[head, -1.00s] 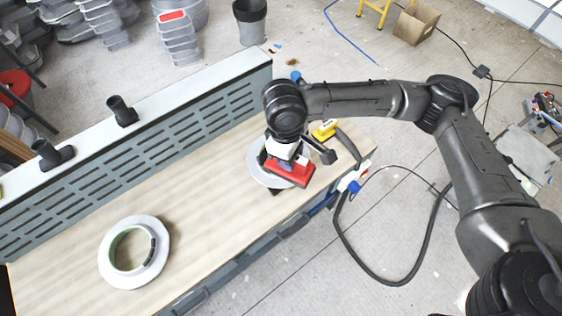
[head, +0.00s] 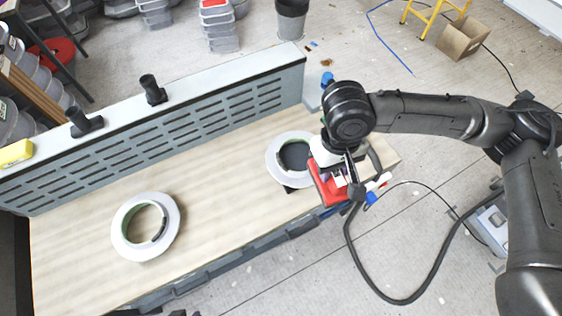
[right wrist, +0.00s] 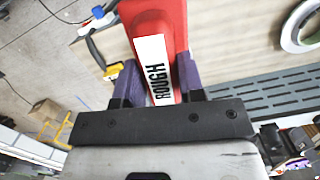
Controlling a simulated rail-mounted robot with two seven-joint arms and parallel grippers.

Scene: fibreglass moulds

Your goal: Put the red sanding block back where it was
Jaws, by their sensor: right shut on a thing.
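The red sanding block (head: 322,189) is in my right gripper (head: 340,177), over the right end of the wooden bench (head: 225,205). In the right wrist view the red block (right wrist: 180,20) shows a white label reading "ROUGH", and the purple fingertips of the right gripper (right wrist: 158,83) are closed on both its sides. The block is just right of a white ring mould (head: 274,165) with a dark centre. Its height above the bench is hard to tell. My left gripper is not in view.
A second white ring mould (head: 119,232) lies on the left part of the bench, with bare wood between the two. A slotted grey panel (head: 205,122) with black stubs runs along the back. A yellow block (head: 15,153) sits at far left. A dark hose (head: 400,300) hangs off the right end.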

